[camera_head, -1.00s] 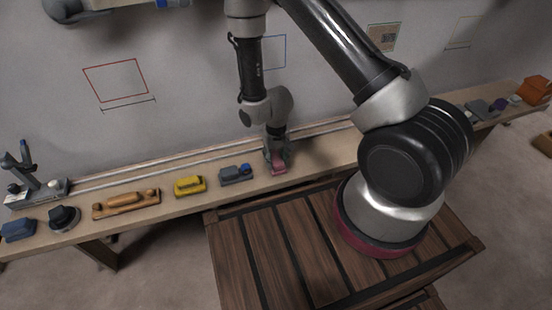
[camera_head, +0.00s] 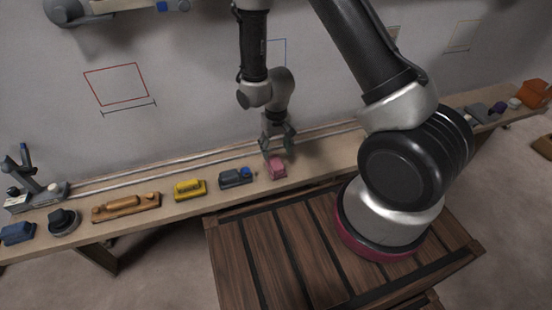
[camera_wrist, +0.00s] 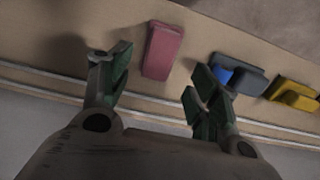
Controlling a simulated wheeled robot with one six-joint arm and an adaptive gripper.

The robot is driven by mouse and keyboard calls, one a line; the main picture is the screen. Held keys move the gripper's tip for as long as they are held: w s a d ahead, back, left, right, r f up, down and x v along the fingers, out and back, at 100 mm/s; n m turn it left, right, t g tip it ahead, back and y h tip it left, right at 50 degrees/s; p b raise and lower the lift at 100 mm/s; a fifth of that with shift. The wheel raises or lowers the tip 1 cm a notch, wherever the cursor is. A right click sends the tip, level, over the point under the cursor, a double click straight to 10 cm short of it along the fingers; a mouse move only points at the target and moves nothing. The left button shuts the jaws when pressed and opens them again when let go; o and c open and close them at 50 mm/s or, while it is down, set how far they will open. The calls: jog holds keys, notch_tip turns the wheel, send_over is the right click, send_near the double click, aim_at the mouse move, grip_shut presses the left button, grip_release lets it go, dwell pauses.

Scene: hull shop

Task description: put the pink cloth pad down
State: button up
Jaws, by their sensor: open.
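The pink cloth pad (camera_head: 277,167) lies on the wooden bench, right of a grey-blue block with a blue knob. In the wrist view the pad (camera_wrist: 162,50) lies flat beyond the fingertips, between their lines and nearer the left finger. My gripper (camera_head: 277,145) is open and empty, just above and behind the pad. In the wrist view its two green-padded fingers (camera_wrist: 155,84) are spread wide, and I see no contact with the pad.
On the bench (camera_head: 150,222), left of the pad, are the grey-blue block (camera_head: 236,178), a yellow block (camera_head: 189,189) and an orange-brown wooden tool (camera_head: 126,207). Rails (camera_head: 200,167) run along the back near the wall. The bench right of the pad is clear nearby.

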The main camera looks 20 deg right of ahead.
notch_tip(320, 180, up, 5)
notch_tip(320, 180, up, 12)
jog(key=t, duration=0.1)
send_over(276, 162)
jog(key=d, duration=0.4)
jog(key=s+d+r+t, duration=0.1)
jog(key=s+d+r, duration=0.15)
jog(key=r, duration=0.65)
jog(key=s+d+r+t, duration=0.1)
jog(key=s+d+r, duration=0.3)
jog(key=s+r, duration=0.3)
jog(key=s+d+r+t, duration=0.1)
jog(key=s+d+r, duration=0.3)
jog(key=s+r, duration=0.3)
jog(key=s, duration=0.2)
jog(key=shift+s+d+r, duration=0.15)
jog(key=shift+s+d, duration=0.05)
jog(key=shift+s, duration=0.15)
jog(key=shift+o, duration=0.3)
